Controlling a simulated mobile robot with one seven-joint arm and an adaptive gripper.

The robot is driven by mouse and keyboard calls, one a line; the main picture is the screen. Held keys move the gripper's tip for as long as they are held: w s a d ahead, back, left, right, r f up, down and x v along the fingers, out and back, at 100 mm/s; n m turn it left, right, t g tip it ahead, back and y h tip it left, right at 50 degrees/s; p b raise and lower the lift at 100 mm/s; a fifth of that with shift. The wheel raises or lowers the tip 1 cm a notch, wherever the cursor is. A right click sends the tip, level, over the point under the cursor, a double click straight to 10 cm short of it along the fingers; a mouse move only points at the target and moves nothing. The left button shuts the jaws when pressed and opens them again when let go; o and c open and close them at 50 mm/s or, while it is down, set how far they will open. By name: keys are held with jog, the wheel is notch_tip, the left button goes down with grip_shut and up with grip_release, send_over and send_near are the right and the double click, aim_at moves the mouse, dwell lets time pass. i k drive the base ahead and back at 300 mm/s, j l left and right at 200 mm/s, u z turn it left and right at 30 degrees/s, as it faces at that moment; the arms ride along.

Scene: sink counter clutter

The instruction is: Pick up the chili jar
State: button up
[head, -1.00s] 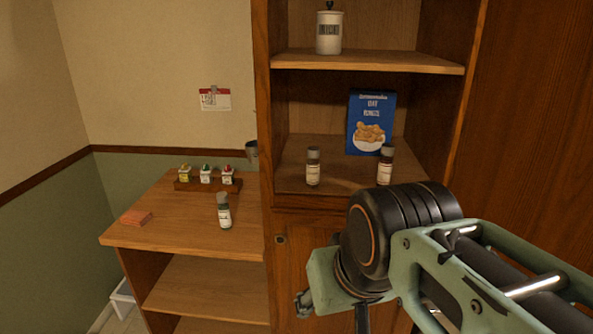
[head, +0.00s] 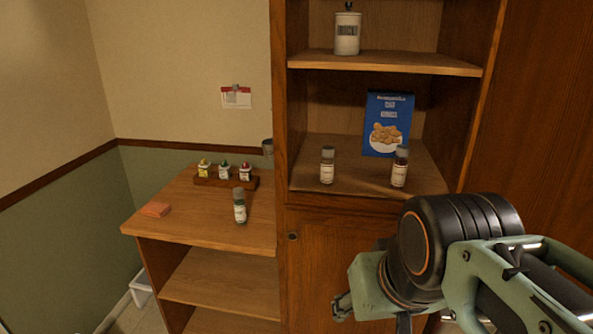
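Three small grey-capped jars with pale labels are in the head view, and their labels are too small to read. One jar (head: 327,166) stands on the left of the cabinet's lower open shelf. A second jar with reddish-brown contents (head: 400,167) stands on the right of that shelf, and it may be the chili jar. A third jar with greenish contents (head: 239,206) stands on the wooden side counter. My gripper (head: 342,306) is partly in view, below the shelf and apart from all jars. Its fingers are mostly hidden by my arm.
A blue box (head: 388,124) stands behind the right shelf jar. A white canister (head: 347,34) is on the upper shelf (head: 390,63). The shelf front is clear.

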aim_at(398, 174)
jog(key=i+j, duration=0.1)
jog(key=j, duration=0.35)
jog(key=i+j, duration=0.1)
jog(key=j, duration=0.35)
jog(key=i+j, duration=0.1)
jog(key=j, duration=0.3)
jog(key=z, duration=1.25)
jog(key=l, duration=0.2)
jog(key=u, duration=0.05)
